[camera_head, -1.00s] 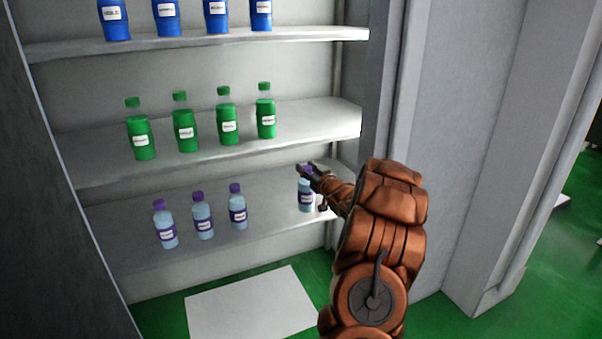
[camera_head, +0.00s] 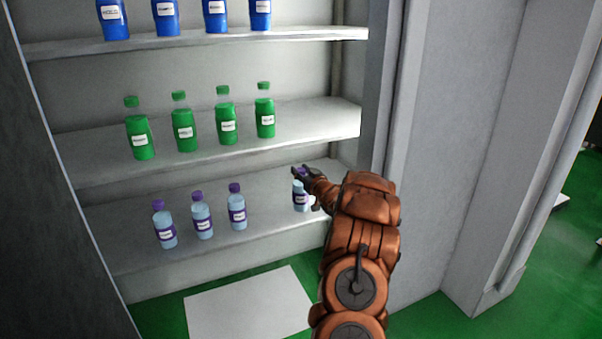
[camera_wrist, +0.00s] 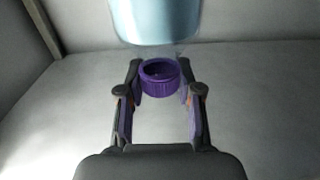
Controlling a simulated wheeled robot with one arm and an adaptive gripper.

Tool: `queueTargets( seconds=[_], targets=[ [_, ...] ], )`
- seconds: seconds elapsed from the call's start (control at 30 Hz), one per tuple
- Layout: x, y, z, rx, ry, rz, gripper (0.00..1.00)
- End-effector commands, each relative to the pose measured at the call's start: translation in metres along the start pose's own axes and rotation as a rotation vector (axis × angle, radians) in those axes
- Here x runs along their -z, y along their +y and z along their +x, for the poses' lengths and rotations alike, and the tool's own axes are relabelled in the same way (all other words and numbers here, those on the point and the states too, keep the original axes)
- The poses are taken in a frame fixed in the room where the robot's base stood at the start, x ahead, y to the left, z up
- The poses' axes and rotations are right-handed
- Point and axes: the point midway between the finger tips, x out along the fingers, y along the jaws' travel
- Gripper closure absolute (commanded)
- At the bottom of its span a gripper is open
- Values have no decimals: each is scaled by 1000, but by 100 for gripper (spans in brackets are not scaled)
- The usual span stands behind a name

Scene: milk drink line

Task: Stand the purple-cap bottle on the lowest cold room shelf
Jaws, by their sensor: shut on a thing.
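The purple-cap bottle (camera_head: 300,197), pale blue with a purple label, is at the right end of the lowest shelf (camera_head: 270,222). My gripper (camera_head: 302,173) is shut on its purple cap from above. In the wrist view, the fingers (camera_wrist: 160,95) stand on both sides of the purple cap (camera_wrist: 160,78), with the pale blue body beyond it. The bottle looks close to upright. I cannot tell whether its base touches the shelf.
Three similar purple-cap bottles (camera_head: 201,215) stand in a row on the same shelf, to the left, with a gap between. Green bottles (camera_head: 183,125) stand on the shelf above (camera_head: 320,122), blue ones (camera_head: 165,18) higher up. A grey post (camera_head: 385,100) borders the right side.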

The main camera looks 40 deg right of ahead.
Motion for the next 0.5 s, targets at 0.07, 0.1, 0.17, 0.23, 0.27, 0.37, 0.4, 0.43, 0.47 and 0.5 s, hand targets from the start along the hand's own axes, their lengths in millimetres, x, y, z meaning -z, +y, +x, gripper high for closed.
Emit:
queueTargets(
  seconds=[0.07,0.1,0.17,0.23,0.27,0.37,0.4,0.43,0.47,0.5],
  targets=[
    [0,0,0,0,3,-1,100],
    [0,0,0,0,3,-1,100],
    [1,0,0,0,3,-1,100],
    [0,0,0,0,3,-1,100],
    [0,0,0,0,3,-1,100],
    [-2,0,0,0,2,-1,100],
    [-3,0,0,0,1,-1,64],
    [-3,0,0,0,1,-1,61],
    [-3,0,0,0,2,-1,58],
    [-3,0,0,0,1,-1,54]
  ],
)
